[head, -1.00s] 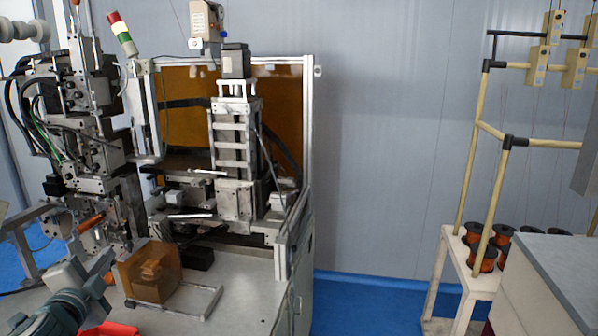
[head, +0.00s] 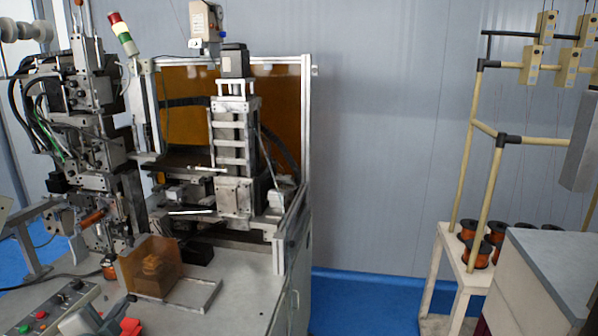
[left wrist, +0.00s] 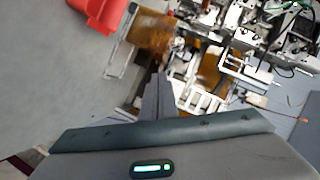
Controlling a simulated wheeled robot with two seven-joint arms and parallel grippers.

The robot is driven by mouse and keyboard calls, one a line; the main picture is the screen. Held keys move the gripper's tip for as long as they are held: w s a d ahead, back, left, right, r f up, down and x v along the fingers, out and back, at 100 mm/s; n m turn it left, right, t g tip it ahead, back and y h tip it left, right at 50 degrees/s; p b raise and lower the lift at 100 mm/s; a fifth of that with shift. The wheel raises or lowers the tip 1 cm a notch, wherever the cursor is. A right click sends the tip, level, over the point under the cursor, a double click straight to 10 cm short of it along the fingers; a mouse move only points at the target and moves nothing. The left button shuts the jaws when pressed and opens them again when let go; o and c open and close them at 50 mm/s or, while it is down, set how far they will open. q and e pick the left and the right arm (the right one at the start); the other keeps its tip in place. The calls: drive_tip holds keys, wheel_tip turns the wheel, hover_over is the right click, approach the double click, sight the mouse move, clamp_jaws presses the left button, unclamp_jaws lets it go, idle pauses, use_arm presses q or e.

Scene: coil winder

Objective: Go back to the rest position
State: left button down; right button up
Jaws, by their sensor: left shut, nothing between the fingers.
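My left gripper (head: 122,306) shows at the bottom left of the head view, low over the front of the machine table (head: 235,300). In the left wrist view its fingers (left wrist: 158,84) are together with nothing between them. The coil winder (head: 235,150) stands behind. An amber block-like guard (head: 150,268) on a metal frame sits on the table beyond the gripper, apart from it. My right gripper is in neither view.
A control box with buttons (head: 62,303) sits at the table's left. A red part (head: 130,326) is beside my gripper and also shows in the wrist view (left wrist: 100,14). A wire rack with copper spools (head: 476,255) stands right; blue floor lies between.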

use_arm(q)
drive_tip(key=s+d+f+n+g+h, duration=0.1)
drive_tip(key=s+d+f+n+g, duration=0.1)
drive_tip(key=s+d+f, duration=0.4)
drive_tip(key=s+d+f+n+g, duration=0.1)
drive_tip(key=s+d+f+g, duration=0.15)
drive_tip(key=s+f, duration=0.55)
drive_tip(key=s+d+f+n+g+h, duration=0.1)
drive_tip(key=s+d+f+n+g, duration=0.2)
drive_tip(key=s+f, duration=0.45)
drive_tip(key=s+d+f+n+g+h, duration=0.25)
drive_tip(key=s+d+f, duration=0.55)
drive_tip(key=s, duration=0.4)
wheel_tip(320, 180, down, 34)
drive_tip(key=s+m+g+b, duration=0.1)
drive_tip(key=g+b, duration=0.1)
drive_tip(key=b, duration=0.5)
drive_tip(key=s+a+f+b, duration=0.1)
drive_tip(key=s+f+b, duration=0.1)
drive_tip(key=s+f, duration=0.7)
drive_tip(key=s+a+f+g+b, duration=0.1)
drive_tip(key=s+f+b, duration=0.2)
drive_tip(key=s+f, duration=0.5)
wheel_tip(320, 180, down, 6)
drive_tip(key=shift+s+a+r+y, duration=0.2)
drive_tip(key=shift+s+r+y, duration=0.05)
drive_tip(key=shift+s+y, duration=0.15)
drive_tip(key=shift+s, duration=0.1)
